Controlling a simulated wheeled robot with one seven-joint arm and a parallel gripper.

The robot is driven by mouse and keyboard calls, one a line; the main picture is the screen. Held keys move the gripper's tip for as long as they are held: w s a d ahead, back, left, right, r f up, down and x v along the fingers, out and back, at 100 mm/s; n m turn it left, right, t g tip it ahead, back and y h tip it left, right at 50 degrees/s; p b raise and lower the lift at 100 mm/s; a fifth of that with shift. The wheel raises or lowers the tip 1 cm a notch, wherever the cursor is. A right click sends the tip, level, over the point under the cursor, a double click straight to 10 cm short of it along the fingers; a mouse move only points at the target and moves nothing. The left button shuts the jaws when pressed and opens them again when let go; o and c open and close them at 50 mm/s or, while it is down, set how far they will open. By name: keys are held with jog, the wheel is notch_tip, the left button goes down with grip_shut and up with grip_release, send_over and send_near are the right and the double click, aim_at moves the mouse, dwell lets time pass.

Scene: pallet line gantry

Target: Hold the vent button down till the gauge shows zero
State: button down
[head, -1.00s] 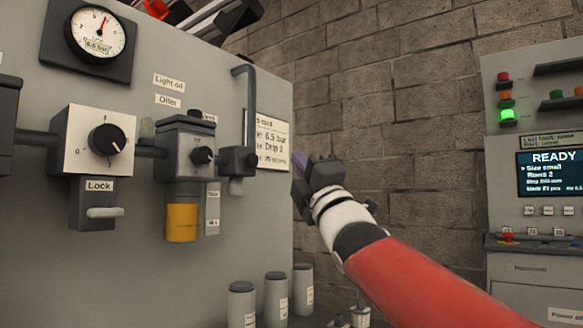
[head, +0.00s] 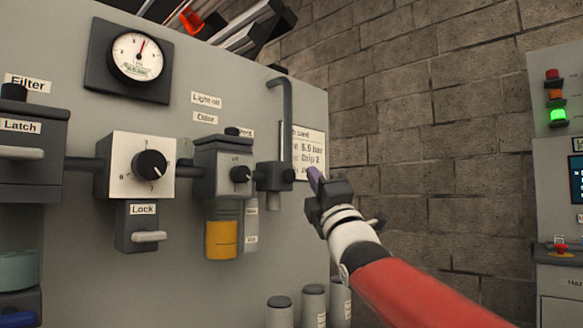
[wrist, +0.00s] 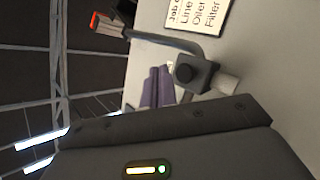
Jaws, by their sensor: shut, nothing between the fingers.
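The round gauge (head: 137,57) sits on a dark plate at the upper left of the grey panel. Its red needle points a little right of straight up, off zero; its small print is blurred. A dark valve block (head: 274,177) ends the pipe line at the panel's right side. A round dark button (wrist: 185,73) shows on its face in the wrist view; no vent label is readable on it. My gripper (head: 314,176) is just right of the block, its purple fingertips (wrist: 158,88) shut and empty. They appear apart from the button.
The Lock unit (head: 143,228) with its dial (head: 150,165) and the oiler with a yellow bowl (head: 221,239) are left of the block. A bent pipe (head: 288,110) rises above it. Bottles (head: 280,312) stand below. A control cabinet (head: 562,215) is at far right.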

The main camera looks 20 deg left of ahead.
aim_at(292, 172)
jog(key=shift+w+a, duration=0.3)
jog(key=shift+a, duration=0.35)
jog(key=shift+w+a, duration=0.25)
jog(key=shift+a, duration=0.35)
jog(key=shift+a, duration=0.1)
dwell(1.1)
jog(key=shift+w+a, duration=0.15)
jog(key=shift+a, duration=0.15)
jog(key=shift+w+a, duration=0.25)
jog(key=shift+a, duration=0.35)
dwell(2.4)
